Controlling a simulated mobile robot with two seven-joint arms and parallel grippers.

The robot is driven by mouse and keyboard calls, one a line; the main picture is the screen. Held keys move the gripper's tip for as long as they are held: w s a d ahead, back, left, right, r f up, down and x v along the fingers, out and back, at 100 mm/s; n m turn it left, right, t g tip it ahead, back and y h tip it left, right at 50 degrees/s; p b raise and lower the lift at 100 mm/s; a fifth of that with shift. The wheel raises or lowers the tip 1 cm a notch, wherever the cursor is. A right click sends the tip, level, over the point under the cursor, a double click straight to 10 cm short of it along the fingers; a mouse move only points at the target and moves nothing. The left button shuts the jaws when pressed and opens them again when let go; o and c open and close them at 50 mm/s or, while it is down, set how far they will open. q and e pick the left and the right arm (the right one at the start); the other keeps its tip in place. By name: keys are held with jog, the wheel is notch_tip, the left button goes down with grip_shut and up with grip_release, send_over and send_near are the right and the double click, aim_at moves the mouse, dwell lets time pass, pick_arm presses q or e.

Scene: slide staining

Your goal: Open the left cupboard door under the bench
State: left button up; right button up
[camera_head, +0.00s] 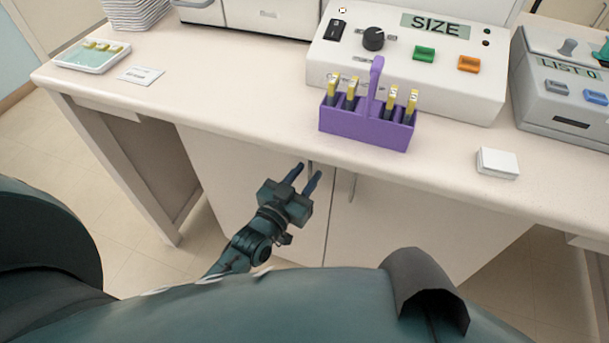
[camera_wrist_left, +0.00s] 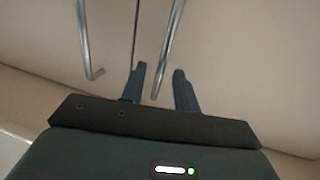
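Under the bench, the left cupboard door (camera_head: 232,190) and the right cupboard door (camera_head: 395,225) are shut, with a narrow seam between them. The left door's metal bar handle (camera_wrist_left: 168,50) runs between my left gripper's fingers in the wrist view. The right door's handle (camera_head: 353,187) is to the right in the head view; it also shows in the wrist view (camera_wrist_left: 86,45). My left gripper (camera_head: 309,170) is open at the left handle, its fingers apart on either side of it. Contact cannot be told. In the head view the fingers hide much of this handle. My right gripper is out of view.
The bench top (camera_head: 240,105) overhangs the doors above my gripper. On it are a purple rack (camera_head: 365,128) with slides, a white device (camera_head: 440,80), a grey device (camera_head: 570,100), a white block (camera_head: 497,163) and a tray (camera_head: 92,60). The floor at left is clear.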

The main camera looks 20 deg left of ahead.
pick_arm(q)
jog(key=shift+c, duration=0.4)
grip_shut()
jog(key=shift+s, duration=0.15)
